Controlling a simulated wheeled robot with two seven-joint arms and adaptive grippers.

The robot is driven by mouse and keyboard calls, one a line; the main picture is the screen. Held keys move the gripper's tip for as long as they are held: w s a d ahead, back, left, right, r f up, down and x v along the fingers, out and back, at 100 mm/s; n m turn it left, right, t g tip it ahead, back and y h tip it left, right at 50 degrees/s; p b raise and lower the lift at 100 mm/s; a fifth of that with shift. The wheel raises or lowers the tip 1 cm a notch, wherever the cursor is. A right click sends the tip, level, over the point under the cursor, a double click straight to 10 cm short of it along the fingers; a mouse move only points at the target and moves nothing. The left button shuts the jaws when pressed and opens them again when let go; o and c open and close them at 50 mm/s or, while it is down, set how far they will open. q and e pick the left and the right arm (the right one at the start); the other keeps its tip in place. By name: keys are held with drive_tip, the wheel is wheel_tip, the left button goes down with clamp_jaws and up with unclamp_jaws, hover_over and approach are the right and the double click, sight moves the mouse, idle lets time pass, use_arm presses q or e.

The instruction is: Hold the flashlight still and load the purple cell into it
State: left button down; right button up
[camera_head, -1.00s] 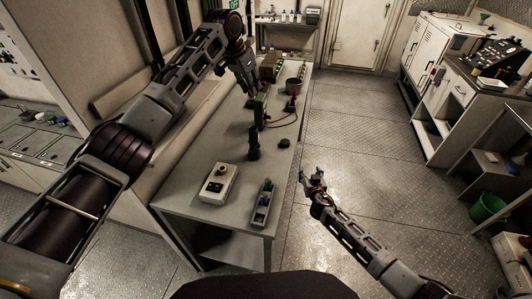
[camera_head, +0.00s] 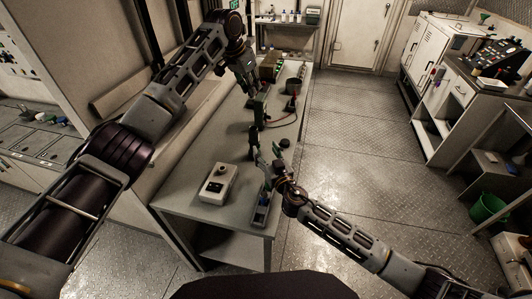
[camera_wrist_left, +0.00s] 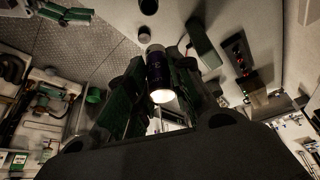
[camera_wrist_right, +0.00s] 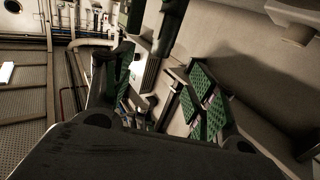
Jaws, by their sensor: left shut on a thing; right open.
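My left gripper (camera_head: 252,90) is shut on a purple cell, above the far part of the table. In the left wrist view the purple cell (camera_wrist_left: 157,68) is between the green-padded fingers, its bright end facing the camera. The dark flashlight body (camera_head: 253,138) stands upright on the table. In the right wrist view the flashlight (camera_wrist_right: 171,25) shows ahead, between the lines of the fingers. My right gripper (camera_head: 265,152) is open beside the flashlight, with its fingers spread; contact cannot be told.
A white box with a dial (camera_head: 217,184) stands on the near table (camera_head: 185,195). A black round cap (camera_head: 284,143) is near the right edge.

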sight(255, 133)
drive_tip(key=shift+s+a, duration=0.1)
drive_tip(key=shift+w, duration=0.2)
drive_tip(key=shift+x, duration=5.85)
clamp_jaws()
use_arm(q)
drive_tip(key=shift+d+f+n+y, duration=0.1)
drive_tip(key=shift+f+n+y, duration=0.15)
drive_tip(key=shift+f+n, duration=0.75)
drive_tip(key=shift+f+n+y, duration=0.25)
drive_tip(key=shift+f+n, duration=0.25)
drive_tip(key=shift+f, duration=0.9)
drive_tip(key=shift+f+n+t+y, duration=0.3)
drive_tip(key=shift+f+n, duration=0.4)
drive_tip(key=shift+f, duration=0.25)
